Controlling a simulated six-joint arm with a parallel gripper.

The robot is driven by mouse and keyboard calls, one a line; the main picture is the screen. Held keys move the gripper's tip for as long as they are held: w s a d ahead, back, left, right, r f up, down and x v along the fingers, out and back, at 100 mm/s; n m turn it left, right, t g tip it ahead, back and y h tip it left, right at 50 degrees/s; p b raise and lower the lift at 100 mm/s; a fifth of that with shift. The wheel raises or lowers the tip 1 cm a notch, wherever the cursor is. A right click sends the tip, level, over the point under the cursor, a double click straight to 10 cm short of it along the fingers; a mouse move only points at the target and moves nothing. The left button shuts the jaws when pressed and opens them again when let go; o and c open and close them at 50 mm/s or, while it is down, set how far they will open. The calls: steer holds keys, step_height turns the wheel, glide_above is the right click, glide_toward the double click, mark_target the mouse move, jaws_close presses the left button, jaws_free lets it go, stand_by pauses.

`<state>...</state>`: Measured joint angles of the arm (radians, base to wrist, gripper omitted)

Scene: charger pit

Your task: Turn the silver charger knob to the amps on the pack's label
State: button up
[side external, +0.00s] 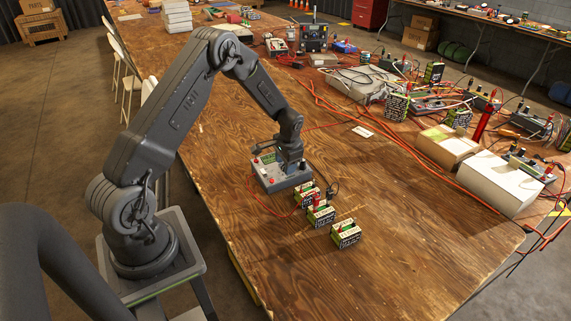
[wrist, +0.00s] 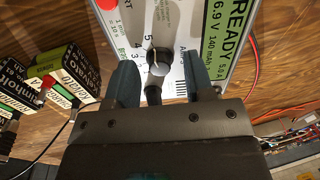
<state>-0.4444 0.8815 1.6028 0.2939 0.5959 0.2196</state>
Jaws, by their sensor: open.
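The charger (side external: 268,180) is a grey box on the wooden table, with my gripper (side external: 289,166) over its right part. In the wrist view, the round knob (wrist: 159,61) sits on the white dial face between the two fingers of my gripper (wrist: 160,66). The fingers are spread with a gap on each side of the knob. The scale shows a 5 near the knob, but I cannot tell exactly where it points. The green display (wrist: 222,35) reads READY, 6.9 V, 140 mAh, 5.0 A. Label amps on the packs are too small or turned to read.
Several green, black and white packs stand beside the charger, including the front one (side external: 345,234); one pack (wrist: 65,78) shows at left in the wrist view. Red and black leads lie around them. White boxes (side external: 497,184) and cables crowd the table's right side. The front table is clear.

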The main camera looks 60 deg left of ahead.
steer(key=shift+f, duration=0.25)
jaws_close()
stand_by(0.3)
steer(key=n, duration=0.5)
steer(key=shift+n, duration=0.3)
steer(key=n, duration=0.6)
stand_by(0.5)
